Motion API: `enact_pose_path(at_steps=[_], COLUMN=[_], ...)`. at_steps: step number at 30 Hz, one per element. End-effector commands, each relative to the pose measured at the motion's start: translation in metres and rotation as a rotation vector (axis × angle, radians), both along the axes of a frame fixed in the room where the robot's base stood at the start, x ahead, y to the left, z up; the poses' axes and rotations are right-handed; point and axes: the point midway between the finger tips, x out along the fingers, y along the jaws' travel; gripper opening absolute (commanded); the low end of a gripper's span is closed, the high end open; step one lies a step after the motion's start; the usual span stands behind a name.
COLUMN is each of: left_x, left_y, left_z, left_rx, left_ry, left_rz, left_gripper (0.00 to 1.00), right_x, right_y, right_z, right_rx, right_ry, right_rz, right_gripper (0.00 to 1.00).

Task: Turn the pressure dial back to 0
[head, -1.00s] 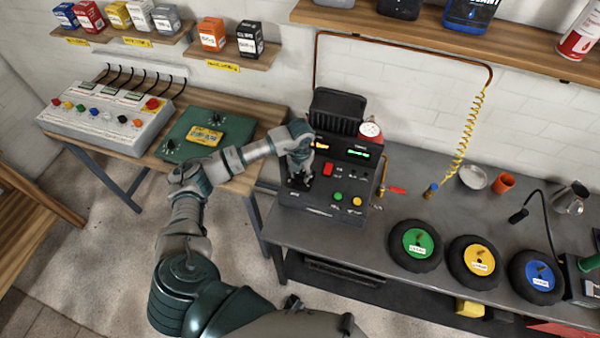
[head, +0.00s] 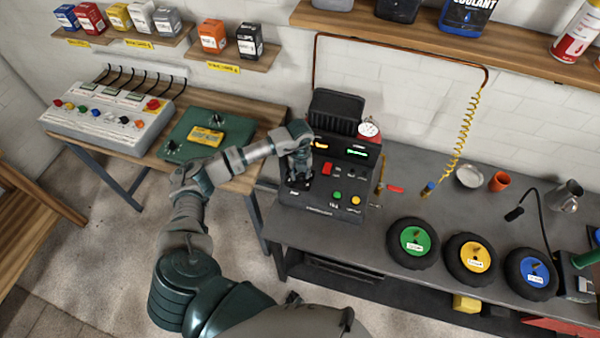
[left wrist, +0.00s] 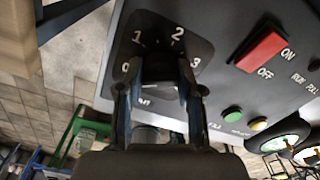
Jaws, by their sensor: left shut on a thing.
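The black control unit (head: 322,185) stands on the grey workbench, with a red switch, green and yellow buttons and lit displays. My left gripper (head: 299,183) is at the left part of its front panel. In the left wrist view, my left gripper (left wrist: 160,88) is shut on the dark pressure dial (left wrist: 160,70). The dial plate (left wrist: 185,35) shows the marks 0, 1, 2 and 3 around the knob. The fingers hide most of the knob, and I cannot tell where its pointer stands. My right gripper is not in view.
The red ON/OFF switch (left wrist: 262,50) and green button (left wrist: 232,114) sit right of the dial. A pressure gauge (head: 368,128) tops the unit. Three wheels with green (head: 415,241), yellow and blue hubs lie at right. A green board (head: 205,138) lies on the wooden table at left.

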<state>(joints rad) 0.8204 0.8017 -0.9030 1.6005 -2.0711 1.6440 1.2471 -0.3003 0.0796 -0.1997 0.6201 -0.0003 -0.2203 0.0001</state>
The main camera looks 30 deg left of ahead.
Motion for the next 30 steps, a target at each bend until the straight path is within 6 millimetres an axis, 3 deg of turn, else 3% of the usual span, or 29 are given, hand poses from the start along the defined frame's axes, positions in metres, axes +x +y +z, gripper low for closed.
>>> enact_pose_path(at_steps=[10,11,13,23,26,30], left_x=[0.003,0.003,0.003,0.001,0.001,0.002], left_y=[0.002,0.001,0.001,0.0,0.0,0.001], left_z=[0.003,0.003,0.003,0.003,0.011,0.038], left_rx=[0.001,0.001,0.0,0.0,-0.001,0.0], left_ry=[-0.011,-0.011,-0.009,-0.003,-0.004,-0.008], left_rz=[0.006,0.006,0.005,0.002,0.003,0.003], left_gripper=[0.01,0.44,0.61,0.61,0.61,0.61], right_x=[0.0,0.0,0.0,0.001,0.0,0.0], right_y=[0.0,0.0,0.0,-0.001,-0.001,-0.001], right_z=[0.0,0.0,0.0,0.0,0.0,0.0], right_rx=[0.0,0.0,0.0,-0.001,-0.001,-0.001], right_ry=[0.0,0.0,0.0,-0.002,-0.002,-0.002], right_rz=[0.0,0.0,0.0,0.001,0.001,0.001], right_gripper=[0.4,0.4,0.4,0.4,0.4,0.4])
